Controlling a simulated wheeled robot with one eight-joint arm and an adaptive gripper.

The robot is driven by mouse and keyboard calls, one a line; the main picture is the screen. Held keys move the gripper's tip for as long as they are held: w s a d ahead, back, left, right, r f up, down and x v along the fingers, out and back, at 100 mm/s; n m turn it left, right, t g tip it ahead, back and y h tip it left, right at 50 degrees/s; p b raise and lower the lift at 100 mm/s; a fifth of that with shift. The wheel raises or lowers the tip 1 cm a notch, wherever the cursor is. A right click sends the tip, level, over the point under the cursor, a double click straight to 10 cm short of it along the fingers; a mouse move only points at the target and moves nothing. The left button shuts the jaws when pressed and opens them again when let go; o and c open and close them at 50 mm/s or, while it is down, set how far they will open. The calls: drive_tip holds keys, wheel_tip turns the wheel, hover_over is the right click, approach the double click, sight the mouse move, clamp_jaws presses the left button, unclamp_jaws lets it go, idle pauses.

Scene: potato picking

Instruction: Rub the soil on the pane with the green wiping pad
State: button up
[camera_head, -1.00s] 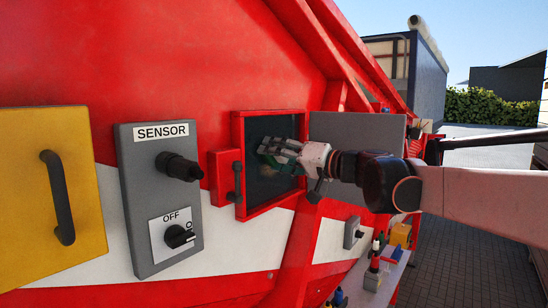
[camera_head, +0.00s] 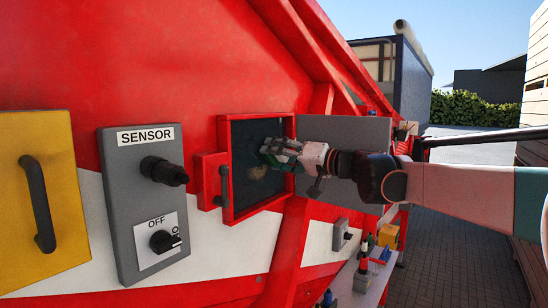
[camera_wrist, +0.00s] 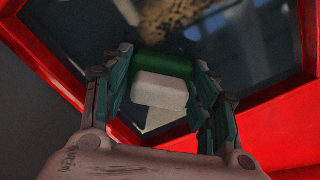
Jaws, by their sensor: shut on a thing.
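The dark pane (camera_head: 241,191) sits in a red frame on the red machine wall. A brown soil patch (camera_head: 257,172) shows on the pane just below and left of my gripper (camera_head: 270,152). In the wrist view the soil (camera_wrist: 172,17) lies at the top, beyond the pad and apart from it. My gripper (camera_wrist: 160,88) is shut on the wiping pad, which has a white body (camera_wrist: 160,90) and a green part (camera_wrist: 163,66) on its far side. The pad is in front of the pane; I cannot tell whether it touches the glass.
A grey open door panel (camera_head: 345,131) stands right of the frame, behind my wrist. A red latch block with a dark handle (camera_head: 223,186) is at the frame's left. A grey SENSOR box (camera_head: 140,205) and a yellow panel with a handle (camera_head: 65,190) are farther left. A shelf (camera_head: 350,290) with small items is below right.

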drive_tip(key=shift+w+d, duration=1)
drive_tip(key=shift+w, duration=0.25)
drive_tip(key=v, duration=0.6)
drive_tip(key=v, duration=0.3)
idle(0.4)
idle(0.4)
